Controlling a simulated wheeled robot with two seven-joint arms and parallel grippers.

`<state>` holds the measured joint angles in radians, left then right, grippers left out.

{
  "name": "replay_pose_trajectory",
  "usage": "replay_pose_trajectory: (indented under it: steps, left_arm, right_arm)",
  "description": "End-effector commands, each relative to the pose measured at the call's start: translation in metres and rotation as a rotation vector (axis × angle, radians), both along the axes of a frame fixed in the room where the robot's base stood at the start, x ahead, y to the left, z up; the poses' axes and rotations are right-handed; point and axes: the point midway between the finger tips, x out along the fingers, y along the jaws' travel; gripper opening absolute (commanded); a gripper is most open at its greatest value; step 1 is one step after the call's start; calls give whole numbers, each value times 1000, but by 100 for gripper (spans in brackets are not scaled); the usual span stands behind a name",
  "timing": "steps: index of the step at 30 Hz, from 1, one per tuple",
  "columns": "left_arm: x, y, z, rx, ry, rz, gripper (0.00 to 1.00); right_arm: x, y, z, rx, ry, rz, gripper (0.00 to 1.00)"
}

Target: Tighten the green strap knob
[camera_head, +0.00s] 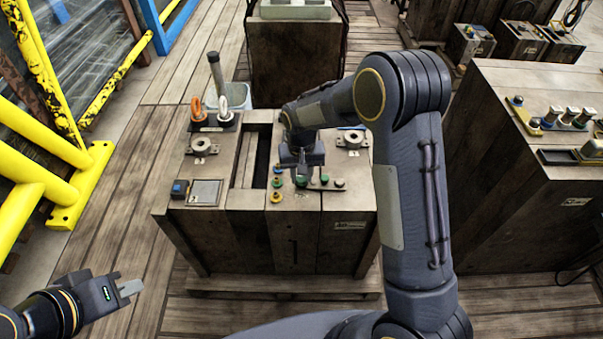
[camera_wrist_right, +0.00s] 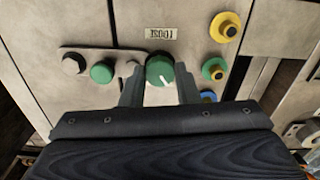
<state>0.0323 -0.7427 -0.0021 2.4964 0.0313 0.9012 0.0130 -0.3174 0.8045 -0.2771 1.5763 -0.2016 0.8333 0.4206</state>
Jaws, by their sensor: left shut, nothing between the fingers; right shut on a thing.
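The green strap knob (camera_wrist_right: 160,69) is round with a white pointer line and sits on the crate top, seen in the right wrist view. My right gripper (camera_wrist_right: 159,90) is shut on it, one finger on each side. In the head view, my right gripper (camera_head: 301,172) reaches down onto the crate top and mostly hides the knob (camera_head: 301,182). My left gripper (camera_head: 130,288) is shut and empty, low at the left, away from the crate.
A small label (camera_wrist_right: 159,33) lies beside the knob. A plate with a smaller green button (camera_wrist_right: 101,72) and grey ones is left of it; yellow (camera_wrist_right: 226,27), green and blue ringed buttons are right. The wooden crate (camera_head: 300,240) also carries ringed fittings. Yellow rails (camera_head: 40,150) stand left.

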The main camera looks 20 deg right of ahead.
Motion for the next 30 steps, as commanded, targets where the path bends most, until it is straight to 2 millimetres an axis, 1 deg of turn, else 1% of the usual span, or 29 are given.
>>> replay_pose_trajectory:
  steps: [9, 15, 22, 30]
  left_arm:
    - [0, 0, 5, 0, 0, 0, 0]
    - [0, 0, 8, 0, 0, 0, 0]
    - [0, 0, 9, 0, 0, 0, 0]
    - [0, 0, 10, 0, 0, 0, 0]
  right_arm:
    - [1, 1, 2, 0, -4, -275, 6]
    - [1, 0, 1, 0, -4, -403, 6]
    - [1, 0, 1, 1, -4, -493, 6]
    - [1, 0, 1, 0, -3, -527, 6]
